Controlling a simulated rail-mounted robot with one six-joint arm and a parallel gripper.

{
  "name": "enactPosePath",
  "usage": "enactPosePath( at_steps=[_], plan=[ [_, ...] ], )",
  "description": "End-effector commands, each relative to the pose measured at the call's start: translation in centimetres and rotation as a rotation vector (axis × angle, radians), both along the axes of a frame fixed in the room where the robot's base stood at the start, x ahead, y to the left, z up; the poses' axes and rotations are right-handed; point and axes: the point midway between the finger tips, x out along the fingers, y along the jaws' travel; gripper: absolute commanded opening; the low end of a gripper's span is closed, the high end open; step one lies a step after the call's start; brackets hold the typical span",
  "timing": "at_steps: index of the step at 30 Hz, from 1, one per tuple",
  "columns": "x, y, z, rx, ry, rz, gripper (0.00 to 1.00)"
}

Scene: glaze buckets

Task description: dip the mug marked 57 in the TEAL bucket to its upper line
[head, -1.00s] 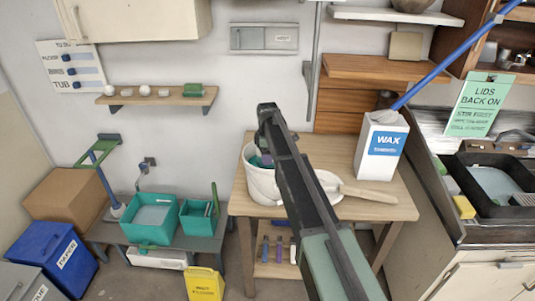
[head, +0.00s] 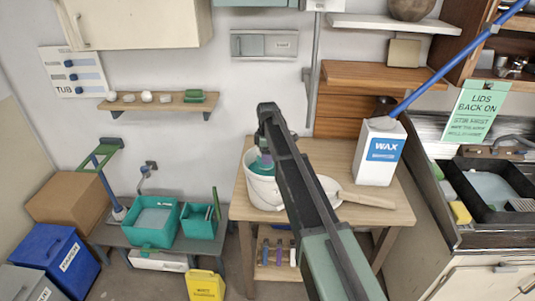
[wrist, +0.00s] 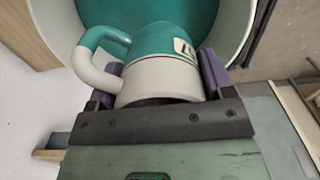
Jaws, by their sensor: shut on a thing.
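My gripper (wrist: 160,85) is shut on a mug (wrist: 160,72), with a purple-padded finger on each side of it. The mug's part beside the fingers is off-white. Its far part is teal up to about a thin reddish line, and its handle (wrist: 100,52) is part teal, part white. A small label (wrist: 184,48) shows on its side, too cut off to read. The mug is over or inside a white bucket (wrist: 243,30) with a teal inside. In the head view the bucket (head: 263,192) stands on the wooden table, and my arm hides part of it.
A white WAX carton (head: 380,155) stands right of the bucket on the table (head: 395,208). A pale paddle (head: 366,199) lies in front of it. Teal tubs (head: 152,219) stand on a low bench at left. A sink (head: 490,185) is at far right.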

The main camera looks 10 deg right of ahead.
Motion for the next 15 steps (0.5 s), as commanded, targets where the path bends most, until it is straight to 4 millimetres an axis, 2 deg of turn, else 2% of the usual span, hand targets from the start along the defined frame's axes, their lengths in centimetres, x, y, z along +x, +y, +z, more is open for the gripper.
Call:
enactPosePath(
  at_steps=[1, 9, 12, 15],
  plan=[
    [0.0, 0.0, 1.7, 0.0, 0.0, 0.0, 0.41],
    [0.0, 0.0, 5.9, 0.0, 0.0, 0.0, 0.41],
    [0.0, 0.0, 7.1, 0.0, 0.0, 0.0, 0.41],
    [0.0, 0.0, 7.2, 0.0, 0.0, 0.0, 0.41]
  ],
)
